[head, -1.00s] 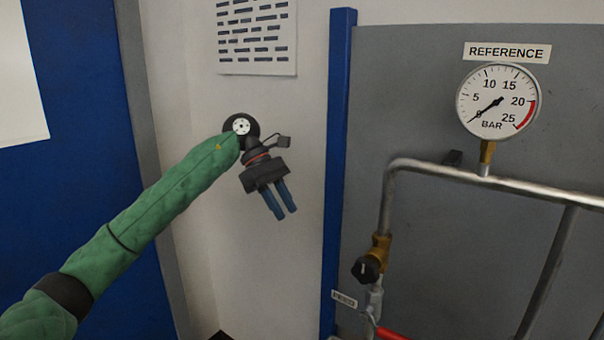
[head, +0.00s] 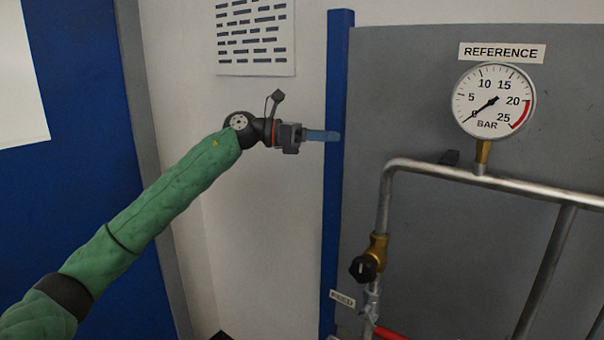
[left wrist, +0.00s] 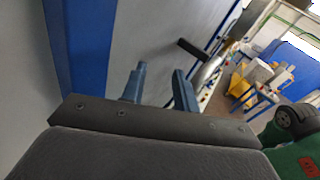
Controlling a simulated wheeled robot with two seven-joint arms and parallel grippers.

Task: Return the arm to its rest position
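My left arm, in a green sleeve, comes in from the left in the head view. Its gripper (head: 335,135) points right, level with the middle of the wall, in front of the blue post (head: 337,210). The fingers overlap in that view. In the left wrist view the two blue fingers of the left gripper (left wrist: 160,72) stand apart with nothing between them. My right gripper is not seen in the head view.
Right of the post is a grey panel (head: 420,95) with a pressure gauge (head: 493,100), a metal pipe (head: 520,187) and a black-knobbed valve (head: 364,268). The left wrist view shows a blue table (left wrist: 255,107) and yellow items farther off.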

